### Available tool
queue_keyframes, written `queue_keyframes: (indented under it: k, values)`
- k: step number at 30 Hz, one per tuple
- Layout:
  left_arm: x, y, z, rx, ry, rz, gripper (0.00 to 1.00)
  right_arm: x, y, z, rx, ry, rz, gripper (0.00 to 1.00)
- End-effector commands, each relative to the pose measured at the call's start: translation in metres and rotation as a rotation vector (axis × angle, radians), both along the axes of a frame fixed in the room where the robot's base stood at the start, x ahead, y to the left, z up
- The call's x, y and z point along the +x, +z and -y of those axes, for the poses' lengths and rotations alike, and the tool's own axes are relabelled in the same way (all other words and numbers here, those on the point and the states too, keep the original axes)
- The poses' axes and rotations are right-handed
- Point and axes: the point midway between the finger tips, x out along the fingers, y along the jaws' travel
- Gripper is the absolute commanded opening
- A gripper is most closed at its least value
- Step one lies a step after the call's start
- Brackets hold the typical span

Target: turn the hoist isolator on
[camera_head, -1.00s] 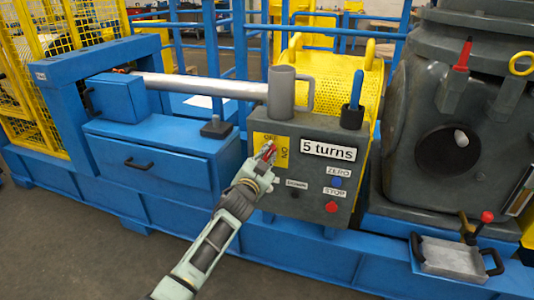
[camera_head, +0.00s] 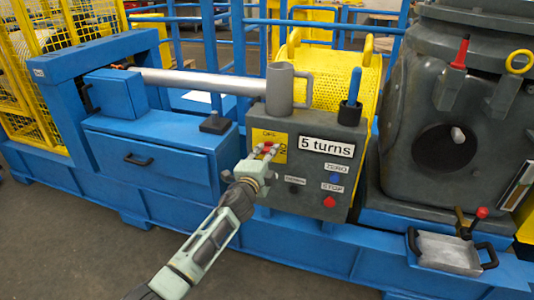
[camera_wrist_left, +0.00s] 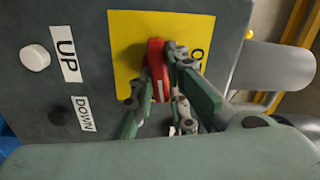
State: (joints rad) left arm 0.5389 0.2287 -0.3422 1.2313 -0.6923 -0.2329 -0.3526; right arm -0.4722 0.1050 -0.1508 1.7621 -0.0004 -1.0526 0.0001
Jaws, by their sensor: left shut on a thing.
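The hoist isolator is a red handle (camera_wrist_left: 156,65) on a yellow plate (camera_wrist_left: 125,30), set in the grey control box. In the head view the plate (camera_head: 258,136) carries an OFF label at its top and an ON label at its right side. My left gripper (camera_head: 268,151) is at the red handle in front of this plate. In the wrist view the left gripper's fingers (camera_wrist_left: 160,95) close around the handle, which stands upright in that picture. The fingers partly cover the handle, so its exact setting in the head view cannot be told. My right gripper is not in view.
The grey box (camera_head: 310,200) also carries a "5 turns" display (camera_head: 326,147), a blue ZERO button (camera_head: 335,178) and a red STOP button (camera_head: 329,202). A grey mug (camera_head: 281,90) and a blue-handled tool (camera_head: 353,90) are on top. A metal tray (camera_head: 448,254) is at right.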

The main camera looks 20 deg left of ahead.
Motion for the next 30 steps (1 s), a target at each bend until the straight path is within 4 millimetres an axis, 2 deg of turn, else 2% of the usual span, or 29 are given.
queue_keyframes:
  k: [12, 28, 29, 30]
  values:
    - [-0.0003, -0.0026, 0.0010, 0.170, -0.001, 0.004, 0.00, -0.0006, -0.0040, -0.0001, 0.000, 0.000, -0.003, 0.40]
    - [-0.0004, -0.0032, 0.0009, 0.191, -0.001, 0.004, 0.00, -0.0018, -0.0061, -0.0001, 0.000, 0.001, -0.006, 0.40]
    - [-0.0004, -0.0032, 0.0009, 0.191, -0.001, 0.004, 0.17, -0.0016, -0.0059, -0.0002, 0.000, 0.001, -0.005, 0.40]
    - [-0.0004, -0.0031, 0.0009, 0.190, -0.001, 0.004, 0.20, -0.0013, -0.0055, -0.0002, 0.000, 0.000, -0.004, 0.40]
